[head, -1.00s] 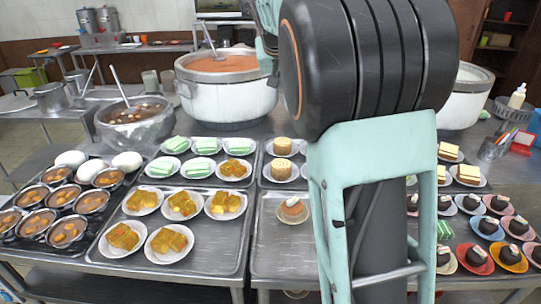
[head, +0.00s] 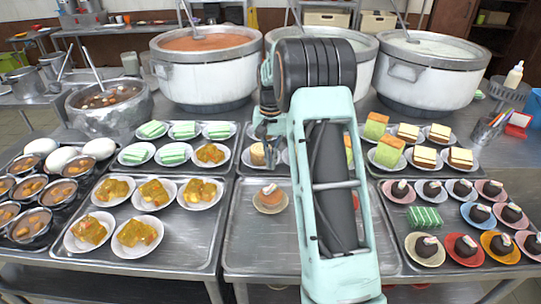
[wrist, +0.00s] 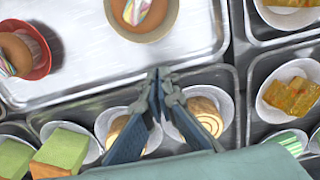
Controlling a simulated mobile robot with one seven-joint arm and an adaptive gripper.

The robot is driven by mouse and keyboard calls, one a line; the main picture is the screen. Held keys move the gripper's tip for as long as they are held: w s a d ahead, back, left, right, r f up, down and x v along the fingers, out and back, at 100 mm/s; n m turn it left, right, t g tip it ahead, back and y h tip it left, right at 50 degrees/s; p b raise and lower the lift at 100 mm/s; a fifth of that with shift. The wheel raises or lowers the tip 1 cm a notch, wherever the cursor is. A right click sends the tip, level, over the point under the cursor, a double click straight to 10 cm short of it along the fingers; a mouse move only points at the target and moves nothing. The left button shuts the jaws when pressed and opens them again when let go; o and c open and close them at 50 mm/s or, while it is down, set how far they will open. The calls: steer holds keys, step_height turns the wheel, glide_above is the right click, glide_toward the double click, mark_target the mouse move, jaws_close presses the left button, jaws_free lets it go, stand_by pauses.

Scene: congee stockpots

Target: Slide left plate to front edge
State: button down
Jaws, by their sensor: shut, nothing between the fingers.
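The left plate (head: 270,207) is tan and round and carries a small cupcake. It sits on the middle metal tray (head: 255,250), toward the tray's rear left in the head view. In the wrist view the same plate (wrist: 152,32) is at the top edge, partly cut off. A red plate with another cupcake (wrist: 42,58) is at the left of the wrist view; my arm mostly hides it in the head view. My gripper (wrist: 160,76) is shut and empty. Its fingertips are apart from the left plate, near the tray's rear rim, with roll plates behind.
Plates with swirl rolls (wrist: 207,115) lie close to my fingers. Green and orange cakes (wrist: 62,150) are beside them. A tray of yellow cakes (head: 155,192) is to the left, and several dark cakes (head: 480,212) to the right. Large stockpots (head: 207,75) stand behind.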

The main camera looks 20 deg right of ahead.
mark_target(271, 196)
steer(key=f, duration=0.5)
steer(key=shift+s+a, duration=0.1)
steer(key=shift+s, duration=0.15)
steer(key=shift+s+a+r, duration=0.1)
steer(key=shift+s+a, duration=0.25)
steer(key=shift+s, duration=0.5)
steer(key=shift+s+a, duration=0.35)
steer(key=shift+s, duration=0.4)
